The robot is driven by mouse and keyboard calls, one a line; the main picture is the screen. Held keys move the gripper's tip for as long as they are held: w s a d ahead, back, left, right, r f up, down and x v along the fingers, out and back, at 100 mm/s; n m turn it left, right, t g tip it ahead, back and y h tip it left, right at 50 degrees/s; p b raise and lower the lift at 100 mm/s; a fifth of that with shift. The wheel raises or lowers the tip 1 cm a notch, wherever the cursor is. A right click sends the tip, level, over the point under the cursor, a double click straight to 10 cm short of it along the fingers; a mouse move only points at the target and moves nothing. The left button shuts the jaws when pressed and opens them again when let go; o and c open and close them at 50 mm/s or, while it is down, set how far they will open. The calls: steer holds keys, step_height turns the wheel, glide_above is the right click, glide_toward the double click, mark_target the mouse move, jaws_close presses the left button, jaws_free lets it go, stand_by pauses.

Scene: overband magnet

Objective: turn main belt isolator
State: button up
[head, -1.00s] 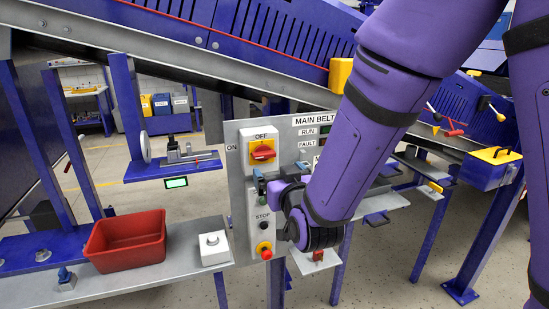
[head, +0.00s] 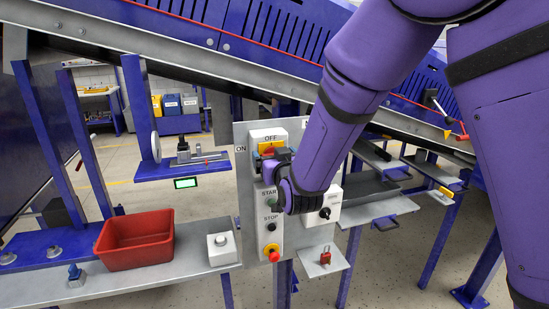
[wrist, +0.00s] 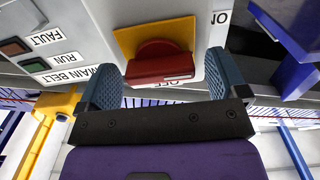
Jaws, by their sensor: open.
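The main belt isolator is a red rotary handle (wrist: 160,62) on a yellow plate (wrist: 150,34), set in a light grey box under the OFF label. In the head view the yellow plate (head: 273,147) is partly hidden by my gripper (head: 272,165). In the wrist view my gripper (wrist: 165,88) is open, with one blue ridged finger pad on each side of the red handle. The handle sits between and just beyond the pads, and I cannot tell whether either touches it.
Below on the same panel (head: 246,190) are START and STOP buttons and a red emergency button (head: 272,252) on yellow. A red tray (head: 135,240) and a white button box (head: 222,248) stand on the left shelf. A red padlock (head: 325,257) is at the small right shelf.

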steer(key=c, duration=0.9)
steer(key=shift+c, duration=0.2)
